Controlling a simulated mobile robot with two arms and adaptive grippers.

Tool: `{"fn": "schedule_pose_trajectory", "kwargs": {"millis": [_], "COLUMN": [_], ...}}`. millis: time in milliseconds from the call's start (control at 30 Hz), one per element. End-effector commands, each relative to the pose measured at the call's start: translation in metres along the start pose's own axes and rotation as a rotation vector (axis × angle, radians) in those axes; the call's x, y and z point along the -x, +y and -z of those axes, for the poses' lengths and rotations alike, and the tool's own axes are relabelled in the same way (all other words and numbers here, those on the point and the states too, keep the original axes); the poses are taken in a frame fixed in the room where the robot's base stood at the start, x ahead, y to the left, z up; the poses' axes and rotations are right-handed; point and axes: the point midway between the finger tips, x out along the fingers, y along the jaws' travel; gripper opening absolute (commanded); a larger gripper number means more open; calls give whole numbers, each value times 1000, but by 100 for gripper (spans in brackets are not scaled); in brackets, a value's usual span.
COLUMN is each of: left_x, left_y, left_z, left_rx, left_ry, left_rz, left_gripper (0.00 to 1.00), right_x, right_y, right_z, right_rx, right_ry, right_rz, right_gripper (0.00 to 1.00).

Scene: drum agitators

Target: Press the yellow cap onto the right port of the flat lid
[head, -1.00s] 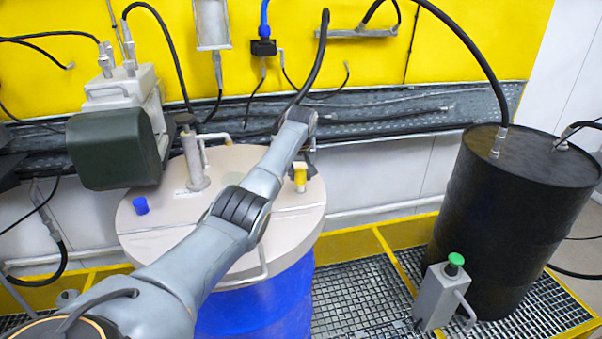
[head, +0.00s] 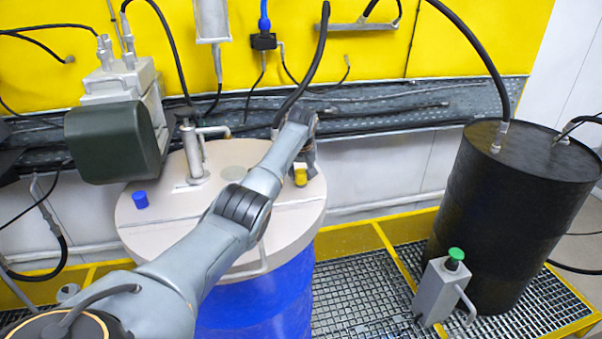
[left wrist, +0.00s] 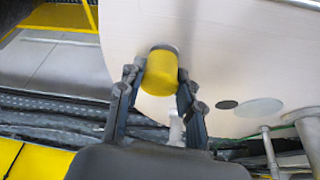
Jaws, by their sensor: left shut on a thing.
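The yellow cap (head: 301,177) is at the right side of the flat beige lid (head: 165,228), which lies on a blue drum (head: 262,302). In the left wrist view the cap (left wrist: 160,74) sits between the two fingers of my left gripper (left wrist: 158,82), which is shut on it. A grey rim of the right port (left wrist: 164,48) shows just past the cap's end, against the lid (left wrist: 230,50). The cap is at the port; I cannot tell whether it is fully seated. In the head view my forearm partly hides the gripper (head: 304,162). My right gripper is not in view.
A blue cap (head: 140,200) is on the lid's left side. A grey upright fitting (head: 194,155) stands at the lid's back, near a dark green motor housing (head: 112,143). A black drum (head: 510,215) and a green-button box (head: 442,288) stand at right.

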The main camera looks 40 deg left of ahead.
Motion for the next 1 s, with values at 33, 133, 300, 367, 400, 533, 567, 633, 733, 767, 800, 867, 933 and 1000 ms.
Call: {"fn": "schedule_pose_trajectory", "kwargs": {"millis": [33, 133, 300, 367, 400, 533, 567, 633, 733, 767, 800, 867, 933, 1000], "left_x": [0, -1, -3, -4, -4, -6, -6, -7, -8, -8, -8, -9, -10, -11], "left_y": [0, 0, 0, 0, 0, 0, 0, 0, 0, 0, 0, 0, 0, 0], "left_z": [0, 0, -1, -2, -2, -2, -2, -3, -3, -3, -4, -4, -4, -5], "left_rx": [0, 0, 0, 0, 0, 0, 0, 0, 0, 0, 0, 0, 0, 0], "left_ry": [0, 0, 0, 0, 0, 0, 0, 0, 0, 0, 0, 0, 0, -1], "left_rz": [0, 0, 0, 0, 0, 0, 0, 0, 0, 0, 0, 0, 0, 0], "left_gripper": [20, 20, 20, 20, 20, 20, 20, 20, 20, 20, 20, 20, 20, 20], "right_x": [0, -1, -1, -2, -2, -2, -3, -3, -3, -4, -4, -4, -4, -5], "right_y": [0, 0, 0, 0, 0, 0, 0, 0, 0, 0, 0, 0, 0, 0], "right_z": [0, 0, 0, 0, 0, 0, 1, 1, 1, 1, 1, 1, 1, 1], "right_rx": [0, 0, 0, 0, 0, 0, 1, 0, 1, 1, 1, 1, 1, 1], "right_ry": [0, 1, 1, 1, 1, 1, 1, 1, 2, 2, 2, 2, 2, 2], "right_rz": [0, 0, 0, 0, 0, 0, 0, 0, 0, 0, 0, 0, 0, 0], "right_gripper": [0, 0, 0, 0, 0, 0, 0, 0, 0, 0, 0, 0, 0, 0]}}
